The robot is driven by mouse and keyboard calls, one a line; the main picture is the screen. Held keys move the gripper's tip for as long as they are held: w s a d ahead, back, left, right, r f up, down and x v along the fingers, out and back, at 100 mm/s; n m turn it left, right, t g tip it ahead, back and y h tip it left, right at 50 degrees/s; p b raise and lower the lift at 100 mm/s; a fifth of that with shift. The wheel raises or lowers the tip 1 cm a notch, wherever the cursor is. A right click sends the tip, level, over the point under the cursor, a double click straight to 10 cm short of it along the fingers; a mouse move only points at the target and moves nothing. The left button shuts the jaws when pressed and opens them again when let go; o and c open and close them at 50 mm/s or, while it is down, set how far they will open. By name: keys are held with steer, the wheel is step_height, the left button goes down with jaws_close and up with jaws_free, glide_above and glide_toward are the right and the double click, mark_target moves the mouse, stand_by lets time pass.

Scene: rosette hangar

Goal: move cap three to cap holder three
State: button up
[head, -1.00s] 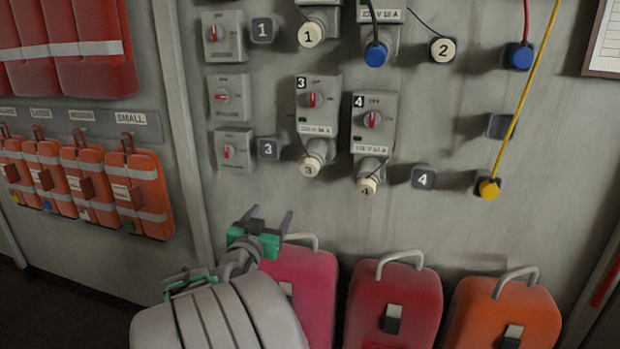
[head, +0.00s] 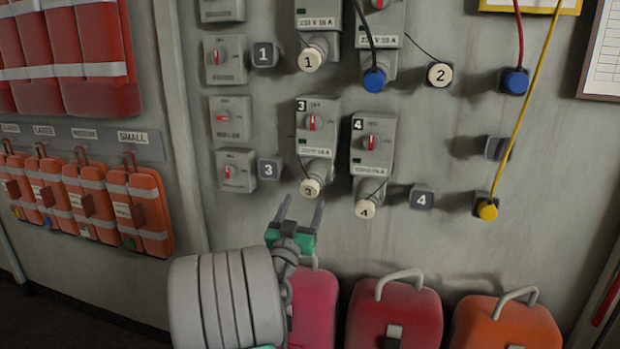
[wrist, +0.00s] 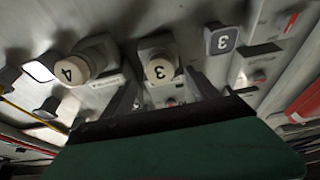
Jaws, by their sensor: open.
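Cap three (head: 311,188) is a cream round cap marked 3, on the lower end of the grey socket unit three (head: 317,135). It also shows in the wrist view (wrist: 160,70), upside down. Cap holder three (head: 269,169) is a dark grey block marked 3 on the wall, left of the cap, and appears empty. It shows at the upper right of the wrist view (wrist: 222,39). My gripper (head: 301,207) is open and empty, fingers pointing up, just below cap three and apart from it in the head view. Its green body hides part of the wrist view.
Cap four (head: 365,209) hangs from the neighbouring unit to the right, near my gripper. Holder four (head: 422,198) is farther right. A yellow cable (head: 525,110) hangs at the right. Pink, red and orange cases (head: 395,310) stand below along the wall.

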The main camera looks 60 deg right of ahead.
mark_target(309, 192)
steer(key=shift+p+x, duration=0.75)
steer(key=shift+x, duration=1.5)
steer(key=shift+f+b, duration=0.1)
steer(key=shift+b, duration=0.55)
steer(key=shift+c, duration=0.2)
jaws_close()
steer(key=shift+a+f, duration=0.15)
steer(key=shift+s+a+b, duration=0.1)
steer(key=shift+a+b, duration=0.35)
steer(key=shift+b, duration=0.15)
steer(key=shift+b+v, duration=2.25)
steer(key=shift+v, duration=0.15)
